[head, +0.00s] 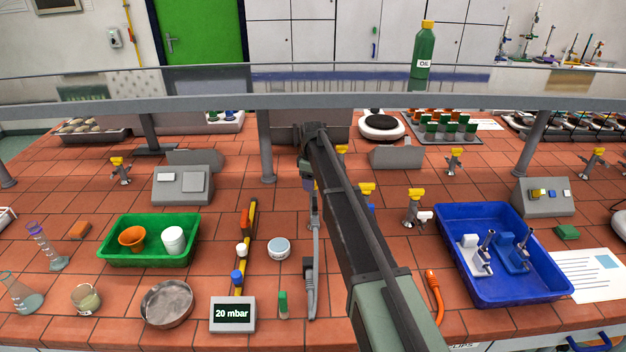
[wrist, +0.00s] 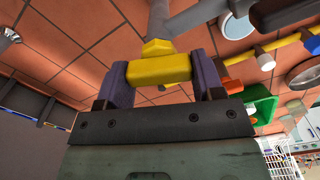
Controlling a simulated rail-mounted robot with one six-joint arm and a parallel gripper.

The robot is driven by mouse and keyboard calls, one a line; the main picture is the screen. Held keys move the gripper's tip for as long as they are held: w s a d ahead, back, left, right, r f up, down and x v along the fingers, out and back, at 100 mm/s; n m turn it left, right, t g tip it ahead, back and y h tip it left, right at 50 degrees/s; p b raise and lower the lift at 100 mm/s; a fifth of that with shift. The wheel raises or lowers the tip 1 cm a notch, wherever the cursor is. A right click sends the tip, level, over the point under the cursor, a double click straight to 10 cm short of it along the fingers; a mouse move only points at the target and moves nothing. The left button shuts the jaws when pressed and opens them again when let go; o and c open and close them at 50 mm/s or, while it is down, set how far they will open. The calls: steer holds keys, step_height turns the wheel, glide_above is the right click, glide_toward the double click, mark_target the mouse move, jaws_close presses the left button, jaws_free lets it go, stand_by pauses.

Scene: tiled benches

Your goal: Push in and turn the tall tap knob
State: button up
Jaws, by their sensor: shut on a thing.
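In the wrist view, a yellow tap knob (wrist: 160,70) sits between the two dark purple fingers of my gripper (wrist: 161,65). One finger is on each side of the knob, and the gripper is shut on it. A yellow collar and a grey tap stem (wrist: 157,20) extend beyond the knob. In the head view, my arm reaches over the middle of the bench. It hides most of the gripper, so I cannot tell the knob's depth or turn angle there.
Other yellow-topped taps (head: 414,207) stand along the tiled bench. A blue tray (head: 470,290) is right of my arm, and a green tray (head: 150,262) is left. A shelf rail (head: 200,103) crosses above the bench.

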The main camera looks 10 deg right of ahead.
steer(key=n, duration=0.3)
steer(key=shift+s+r, duration=0.1)
steer(key=shift+f+n, duration=0.2)
steer(key=shift+n, duration=0.2)
steer(key=o, duration=1.1)
steer(key=shift+r, duration=0.1)
steer(key=shift+r, duration=0.1)
step_height(320, 180, up, 11)
steer(key=p, duration=1.1)
steer(key=shift+f, duration=0.2)
